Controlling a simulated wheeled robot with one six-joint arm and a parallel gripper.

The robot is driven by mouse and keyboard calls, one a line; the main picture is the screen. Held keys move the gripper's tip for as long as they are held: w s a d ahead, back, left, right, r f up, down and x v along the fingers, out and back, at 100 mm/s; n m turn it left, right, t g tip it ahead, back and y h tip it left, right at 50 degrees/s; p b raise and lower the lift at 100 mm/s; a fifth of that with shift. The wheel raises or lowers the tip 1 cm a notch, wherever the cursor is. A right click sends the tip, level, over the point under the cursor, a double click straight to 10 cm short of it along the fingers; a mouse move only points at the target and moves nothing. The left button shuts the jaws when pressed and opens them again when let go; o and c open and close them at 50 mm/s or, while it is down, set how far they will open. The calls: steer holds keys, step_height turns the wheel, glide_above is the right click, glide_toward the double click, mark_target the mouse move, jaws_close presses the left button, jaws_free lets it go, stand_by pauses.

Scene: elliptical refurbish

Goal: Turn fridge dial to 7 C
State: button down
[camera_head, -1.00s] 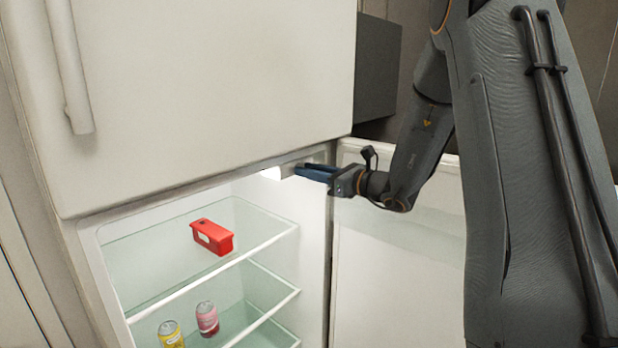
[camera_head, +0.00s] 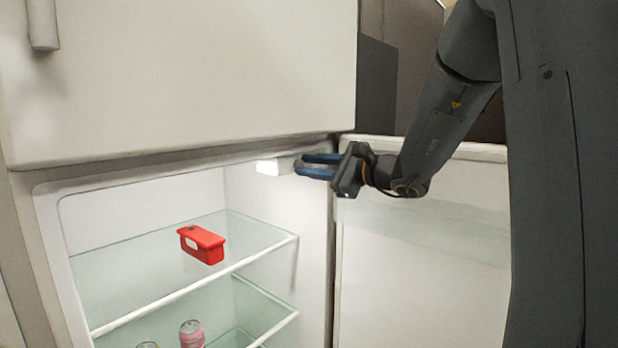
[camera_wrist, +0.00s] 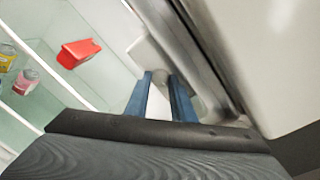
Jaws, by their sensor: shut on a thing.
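The white control housing (camera_head: 275,167), with a lit lamp, sits under the ceiling of the open fridge compartment at its right side. My gripper (camera_head: 300,166) reaches in from the right, its two blue fingers spread one above the other at the housing's right end. It is shut on the dial there, which the fingers mostly hide; its marks and setting cannot be read. In the wrist view, the fingertips (camera_wrist: 164,76) meet the end of the pale housing (camera_wrist: 150,56).
The fridge door (camera_head: 420,250) stands open at the right, below my arm. The freezer door (camera_head: 190,80) above is closed. A red container (camera_head: 202,245) stands on the upper glass shelf (camera_head: 130,270); a pink can (camera_head: 191,335) and another can (camera_head: 147,345) are below.

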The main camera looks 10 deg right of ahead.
steer(key=shift+b, duration=0.3)
steer(key=c, duration=1.5)
jaws_free()
